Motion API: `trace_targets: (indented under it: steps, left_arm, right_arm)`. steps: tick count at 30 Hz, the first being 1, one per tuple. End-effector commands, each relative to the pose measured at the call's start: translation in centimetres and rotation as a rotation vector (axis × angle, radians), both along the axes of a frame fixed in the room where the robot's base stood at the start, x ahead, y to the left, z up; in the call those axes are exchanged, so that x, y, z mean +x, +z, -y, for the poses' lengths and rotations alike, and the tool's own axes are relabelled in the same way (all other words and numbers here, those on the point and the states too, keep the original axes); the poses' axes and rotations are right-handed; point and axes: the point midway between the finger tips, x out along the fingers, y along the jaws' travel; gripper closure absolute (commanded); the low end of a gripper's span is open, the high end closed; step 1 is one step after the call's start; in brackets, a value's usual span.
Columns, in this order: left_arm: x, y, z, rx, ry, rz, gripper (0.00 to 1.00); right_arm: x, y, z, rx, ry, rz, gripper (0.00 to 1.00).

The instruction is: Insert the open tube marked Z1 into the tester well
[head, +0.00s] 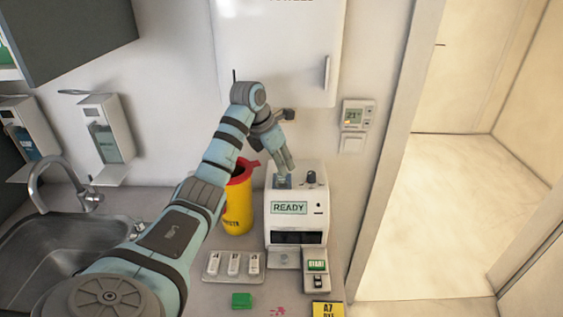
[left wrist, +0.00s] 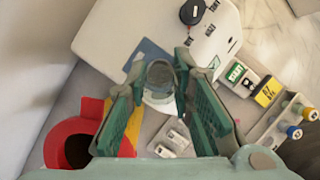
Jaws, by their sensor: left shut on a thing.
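The tester (head: 283,238) is a white box with a green READY display, standing on the counter by the wall. My left gripper (head: 286,168) is above its top, pointing down. In the left wrist view the gripper (left wrist: 160,76) is shut on a round, open-mouthed tube (left wrist: 160,72), seen from above between the fingertips. The tester's white top (left wrist: 118,30) with a blue patch lies beneath. The tube's marking is not legible. The well is not clearly seen, and I cannot tell whether the tube's lower end is inside it. My right gripper is not in view.
A yellow bin (head: 238,205) with a red lid stands close left of the tester. A tray of white cassettes (head: 233,264), a green block (head: 242,300) and a START button (head: 317,265) lie in front. A dark knob (head: 311,177) rises beside the gripper. A sink is at left.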

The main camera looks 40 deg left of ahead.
Motion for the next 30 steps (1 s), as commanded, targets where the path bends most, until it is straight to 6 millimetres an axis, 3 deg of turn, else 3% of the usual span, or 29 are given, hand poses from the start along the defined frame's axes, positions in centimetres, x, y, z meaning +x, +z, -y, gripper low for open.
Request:
trace_targets:
  steps: [14,30]
  left_arm:
    - [0.1,-0.1,0.0,0.000,0.000,0.000,0.98]
    - [0.1,-1.8,0.0,0.000,0.000,0.001,0.98]
  right_arm:
    - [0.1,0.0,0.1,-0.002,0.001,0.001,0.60]
    - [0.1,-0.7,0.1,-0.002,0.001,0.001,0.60]
